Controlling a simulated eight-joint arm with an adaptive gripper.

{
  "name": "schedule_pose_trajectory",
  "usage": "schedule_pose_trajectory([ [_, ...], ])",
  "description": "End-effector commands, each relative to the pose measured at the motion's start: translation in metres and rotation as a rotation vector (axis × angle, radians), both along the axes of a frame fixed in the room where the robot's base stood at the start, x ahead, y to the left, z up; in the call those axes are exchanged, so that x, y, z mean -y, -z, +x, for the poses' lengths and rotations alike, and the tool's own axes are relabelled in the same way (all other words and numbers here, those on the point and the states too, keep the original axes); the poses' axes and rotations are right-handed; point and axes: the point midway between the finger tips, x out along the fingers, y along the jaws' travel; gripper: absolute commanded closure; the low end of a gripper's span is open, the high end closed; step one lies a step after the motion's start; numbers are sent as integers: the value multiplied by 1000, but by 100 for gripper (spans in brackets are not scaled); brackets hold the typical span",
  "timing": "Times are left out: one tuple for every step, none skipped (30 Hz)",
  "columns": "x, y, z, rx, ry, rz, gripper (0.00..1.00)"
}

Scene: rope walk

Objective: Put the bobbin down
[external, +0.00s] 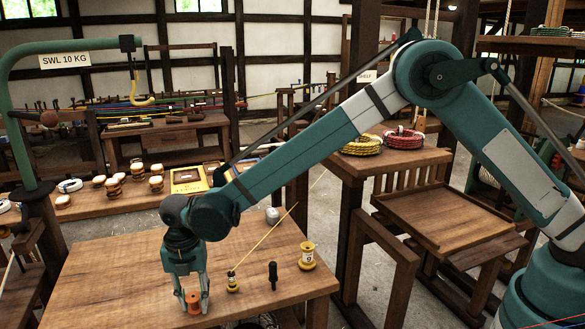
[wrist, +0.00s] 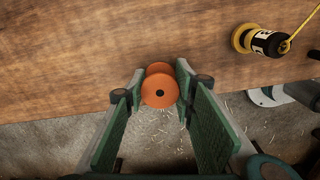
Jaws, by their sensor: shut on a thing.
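The bobbin (external: 193,300) is a small orange spool with round flanges. My gripper (external: 192,307) points down over the near left part of the wooden worktable (external: 130,265), shut on the bobbin. In the wrist view the bobbin (wrist: 159,88) sits between the fingertips, with a dark hole in its flange. It shows against the table's edge, with the floor below it in the picture. I cannot tell whether the bobbin touches the tabletop.
Right of my gripper stand a small yellow-and-black spool (external: 233,284) with a yellow line rising from it, a dark upright handle (external: 272,276) and a yellow spool (external: 307,258). A pale block (external: 272,215) sits farther back. The tabletop left of my gripper is clear.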

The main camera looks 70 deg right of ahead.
Motion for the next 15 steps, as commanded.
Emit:
schedule_pose_trajectory([
  [0, 0, 0, 0, 0, 0, 69],
  [0, 0, 0, 0, 0, 0, 66],
  [0, 0, 0, 0, 0, 0, 60],
  [0, 0, 0, 0, 0, 0, 59],
  [0, 0, 0, 0, 0, 0, 59],
  [0, 0, 0, 0, 0, 0, 59],
  [0, 0, 0, 0, 0, 0, 59],
  [0, 0, 0, 0, 0, 0, 59],
  [0, 0, 0, 0, 0, 0, 59],
  [0, 0, 0, 0, 0, 0, 59],
  [0, 0, 0, 0, 0, 0, 59],
  [0, 0, 0, 0, 0, 0, 59],
  [0, 0, 0, 0, 0, 0, 59],
  [0, 0, 0, 0, 0, 0, 59],
  [0, -1, 0, 0, 0, 0, 59],
])
